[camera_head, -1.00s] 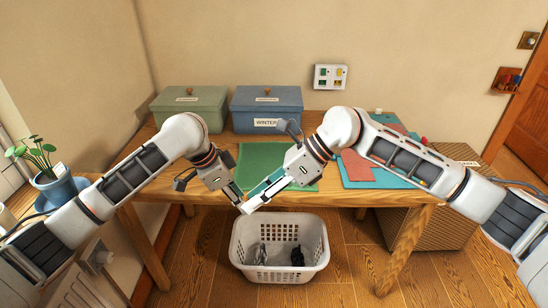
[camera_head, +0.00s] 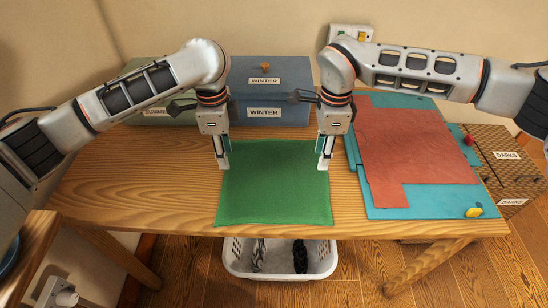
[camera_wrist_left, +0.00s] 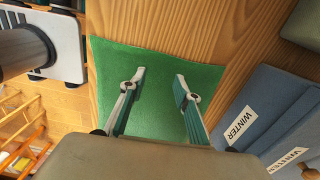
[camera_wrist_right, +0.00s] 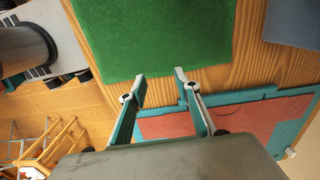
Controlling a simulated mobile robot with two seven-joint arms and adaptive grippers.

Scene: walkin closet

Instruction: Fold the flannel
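The green flannel (camera_head: 274,188) lies flat and unfolded on the wooden table, its front edge near the table's edge. My left gripper (camera_head: 224,165) points down at its left side; in the left wrist view the open, empty fingers (camera_wrist_left: 160,75) hang over the flannel (camera_wrist_left: 158,105). My right gripper (camera_head: 324,165) points down at its right side; in the right wrist view its fingers (camera_wrist_right: 160,77) are open and empty, beside the edge of the flannel (camera_wrist_right: 150,35). Whether any fingertip touches the cloth I cannot tell.
A teal board (camera_head: 430,205) with a red-brown sheet (camera_head: 415,150) lies to the right. Blue (camera_head: 270,75) and green (camera_head: 150,110) lidded boxes stand behind. A white basket (camera_head: 279,274) is below the table's front. The table's left part (camera_head: 130,180) is clear.

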